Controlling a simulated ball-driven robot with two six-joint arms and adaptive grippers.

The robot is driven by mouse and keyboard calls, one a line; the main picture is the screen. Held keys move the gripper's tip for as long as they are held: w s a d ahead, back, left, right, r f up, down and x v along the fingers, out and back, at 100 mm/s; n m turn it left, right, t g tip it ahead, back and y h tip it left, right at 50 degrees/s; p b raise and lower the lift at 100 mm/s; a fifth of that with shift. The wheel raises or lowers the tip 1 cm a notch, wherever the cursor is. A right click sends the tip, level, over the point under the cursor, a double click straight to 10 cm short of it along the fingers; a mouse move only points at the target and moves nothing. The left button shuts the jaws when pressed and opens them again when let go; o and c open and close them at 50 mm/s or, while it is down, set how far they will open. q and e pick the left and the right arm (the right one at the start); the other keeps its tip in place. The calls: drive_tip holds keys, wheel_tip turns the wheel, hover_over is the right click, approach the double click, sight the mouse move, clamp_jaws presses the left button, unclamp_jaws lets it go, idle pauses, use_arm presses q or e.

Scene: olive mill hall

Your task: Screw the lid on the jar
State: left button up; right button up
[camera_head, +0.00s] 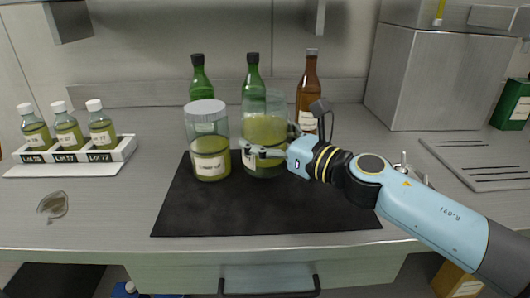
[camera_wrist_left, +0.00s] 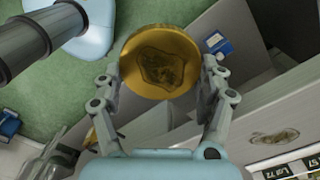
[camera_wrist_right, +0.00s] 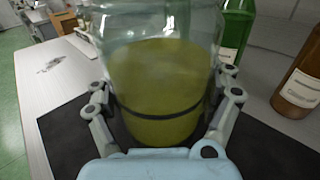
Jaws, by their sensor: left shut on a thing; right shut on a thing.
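A glass jar (camera_head: 265,132) with yellow-green contents stands upright on the dark mat, its upper part clear and no lid on it. My right gripper (camera_head: 262,152) is shut around its side from the right. In the right wrist view both fingers clasp the jar (camera_wrist_right: 158,85), with a dark band around it. The gold round lid (camera_wrist_left: 160,62) is between the fingers of my left gripper (camera_wrist_left: 161,75), which is shut on it. My left gripper is outside the head view. The lid is held clear of the worktop, with green floor and the counter's edge behind it.
A second, similar jar (camera_head: 209,155) stands close left of the held jar on the dark mat (camera_head: 190,215). Green bottles (camera_head: 201,80) and a brown bottle (camera_head: 308,90) stand behind. A white rack (camera_head: 70,160) holds small bottles at left. A stain (camera_head: 52,206) marks the worktop.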

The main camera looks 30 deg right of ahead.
drive_tip(key=shift+r, duration=0.15)
use_arm(q)
wheel_tip(320, 180, down, 4)
drive_tip(key=b, duration=0.3)
drive_tip(key=shift+b, duration=0.3)
use_arm(e)
wheel_tip(320, 180, down, 4)
use_arm(q)
drive_tip(key=shift+s, duration=0.1)
use_arm(e)
drive_tip(key=o, duration=1.6)
drive_tip(key=shift+f, duration=0.2)
drive_tip(key=shift+c, duration=0.2)
drive_tip(key=shift+s+r, duration=0.1)
